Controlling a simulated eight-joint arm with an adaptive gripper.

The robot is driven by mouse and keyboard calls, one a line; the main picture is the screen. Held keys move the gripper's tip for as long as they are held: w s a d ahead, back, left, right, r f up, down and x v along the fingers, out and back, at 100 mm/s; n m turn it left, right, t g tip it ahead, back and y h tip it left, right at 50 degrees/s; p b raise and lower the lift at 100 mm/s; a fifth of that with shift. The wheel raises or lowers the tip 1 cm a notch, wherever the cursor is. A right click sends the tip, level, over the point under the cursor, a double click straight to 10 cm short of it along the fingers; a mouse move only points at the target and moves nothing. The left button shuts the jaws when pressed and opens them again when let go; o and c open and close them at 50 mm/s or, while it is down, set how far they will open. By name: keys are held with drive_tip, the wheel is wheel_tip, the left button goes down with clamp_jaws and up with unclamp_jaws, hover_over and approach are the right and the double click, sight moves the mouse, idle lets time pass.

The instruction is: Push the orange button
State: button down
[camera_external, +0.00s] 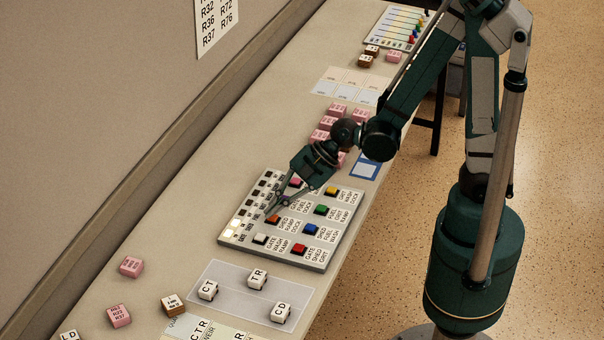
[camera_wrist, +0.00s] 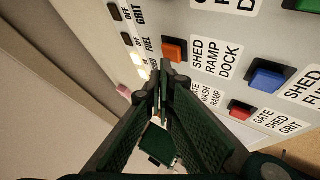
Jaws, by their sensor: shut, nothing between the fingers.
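The orange button (camera_external: 272,219) sits on the grey button panel (camera_external: 318,262), in the left column of coloured buttons. In the wrist view the orange button (camera_wrist: 174,49) is beside the label "SHED RAMP DOCK". My gripper (camera_external: 268,213) is shut and empty, with its tips pointing down at the panel close to the orange button. In the wrist view my gripper's fingertips (camera_wrist: 165,68) are just below the orange button in the picture. I cannot tell whether they touch it.
The panel also has a blue button (camera_external: 310,229), a red button (camera_external: 299,248), a green button (camera_external: 321,210), a yellow button (camera_external: 331,191) and a white button (camera_external: 260,239). A tray with lettered cubes (camera_external: 241,296) lies in front. Pink cubes (camera_external: 320,136) lie behind the panel.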

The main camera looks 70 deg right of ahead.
sight(274, 219)
drive_tip(key=shift+f, duration=0.2)
drive_tip(key=shift+f+b, duration=0.3)
drive_tip(key=shift+b, duration=0.2)
drive_tip(key=shift+r, duration=0.2)
drive_tip(key=shift+r+p, duration=0.3)
drive_tip(key=shift+p, duration=0.05)
drive_tip(key=shift+r, duration=0.1)
idle(0.3)
drive_tip(key=shift+r+p, duration=2.25)
drive_tip(key=shift+r, duration=0.65)
